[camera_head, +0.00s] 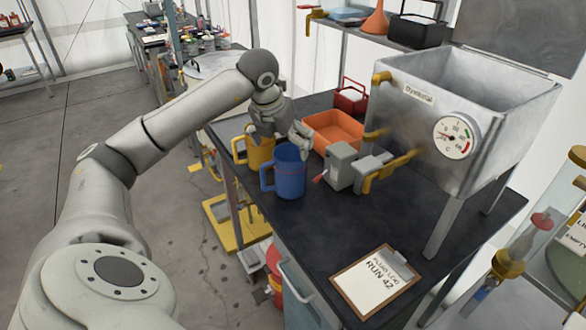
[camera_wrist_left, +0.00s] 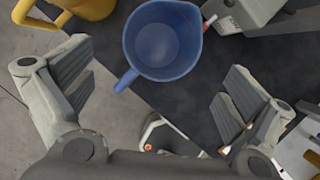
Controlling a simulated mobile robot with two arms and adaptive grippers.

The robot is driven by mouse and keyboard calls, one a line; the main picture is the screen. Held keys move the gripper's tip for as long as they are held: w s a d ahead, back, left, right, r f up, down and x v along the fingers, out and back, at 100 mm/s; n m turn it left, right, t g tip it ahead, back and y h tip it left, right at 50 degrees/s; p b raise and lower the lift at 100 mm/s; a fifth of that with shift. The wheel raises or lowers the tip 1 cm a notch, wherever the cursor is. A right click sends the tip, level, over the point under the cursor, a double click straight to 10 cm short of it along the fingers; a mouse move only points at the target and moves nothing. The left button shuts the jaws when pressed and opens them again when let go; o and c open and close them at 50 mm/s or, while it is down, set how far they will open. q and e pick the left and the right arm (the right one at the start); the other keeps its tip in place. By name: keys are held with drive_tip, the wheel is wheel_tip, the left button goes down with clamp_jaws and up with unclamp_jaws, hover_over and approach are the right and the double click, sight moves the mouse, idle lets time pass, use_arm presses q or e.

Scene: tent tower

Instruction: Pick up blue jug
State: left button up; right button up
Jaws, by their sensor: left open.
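The blue jug (camera_head: 291,172) stands upright on the dark bench top near its left edge, with its handle toward the left. In the left wrist view the jug (camera_wrist_left: 163,42) is seen from above, its open mouth facing the camera and its handle pointing down-left. My left gripper (camera_head: 281,132) is at the jug's far side in the head view, close to its rim and near the yellow jug. In the wrist view its fingers (camera_wrist_left: 155,90) are wide apart with nothing between them, and the blue jug lies beyond them. My right gripper is not in view.
A yellow jug (camera_head: 257,152) stands just behind the blue one. An orange tray (camera_head: 335,128), a grey device with a red lever (camera_head: 340,165) and a metal tank with a gauge (camera_head: 455,120) are nearby. A clipboard (camera_head: 375,280) lies in front. Some bench between is bare.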

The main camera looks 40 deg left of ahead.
sight(288, 155)
use_arm(q)
drive_tip(key=shift+x, duration=1.2)
drive_tip(key=shift+w+f, duration=0.1)
drive_tip(key=shift+f, duration=0.25)
drive_tip(key=p+x, duration=0.2)
drive_tip(key=x, duration=0.2)
drive_tip(key=shift+f, duration=0.1)
drive_tip(key=shift+w+f, duration=0.25)
drive_tip(key=shift+f, duration=0.25)
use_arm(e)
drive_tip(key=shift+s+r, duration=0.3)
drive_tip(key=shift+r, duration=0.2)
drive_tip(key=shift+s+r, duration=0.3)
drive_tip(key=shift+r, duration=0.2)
use_arm(q)
drive_tip(key=shift+r, duration=0.1)
drive_tip(key=c, duration=1)
drive_tip(key=shift+c, duration=0.3)
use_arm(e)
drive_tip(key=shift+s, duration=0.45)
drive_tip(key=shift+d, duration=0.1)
